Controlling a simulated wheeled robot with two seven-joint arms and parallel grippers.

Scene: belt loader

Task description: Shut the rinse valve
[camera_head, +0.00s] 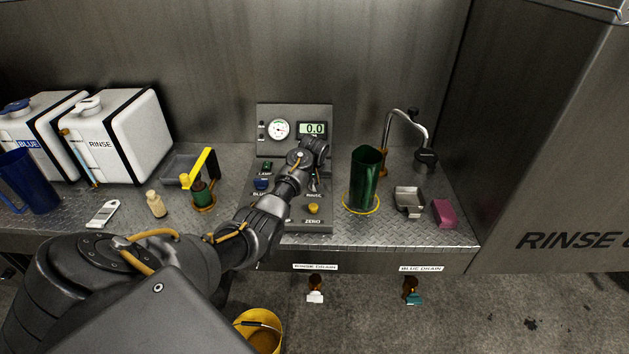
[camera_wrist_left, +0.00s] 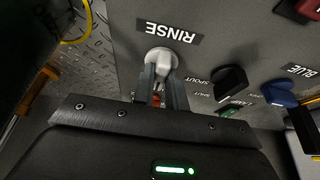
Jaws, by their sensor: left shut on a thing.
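The rinse valve is a white knob (camera_wrist_left: 161,60) beside the RINSE label (camera_wrist_left: 173,32) on the grey control panel (camera_head: 294,229). My left gripper (camera_wrist_left: 160,84) is shut on the white knob, with its fingers reaching up to it in the left wrist view. In the head view my left arm reaches across to the panel, and the gripper (camera_head: 314,184) is at the panel's right side, where the wrist hides most of the knob. I cannot tell the valve's exact turn position. My right gripper is in neither view.
A blue knob (camera_wrist_left: 279,94) and black spout knob (camera_wrist_left: 230,82) are near the gripper. A green jug (camera_head: 366,180) stands right of the panel on a yellow ring. A yellow-handled device (camera_head: 205,178) stands left. White RINSE (camera_head: 121,139) and BLUE tanks are at far left.

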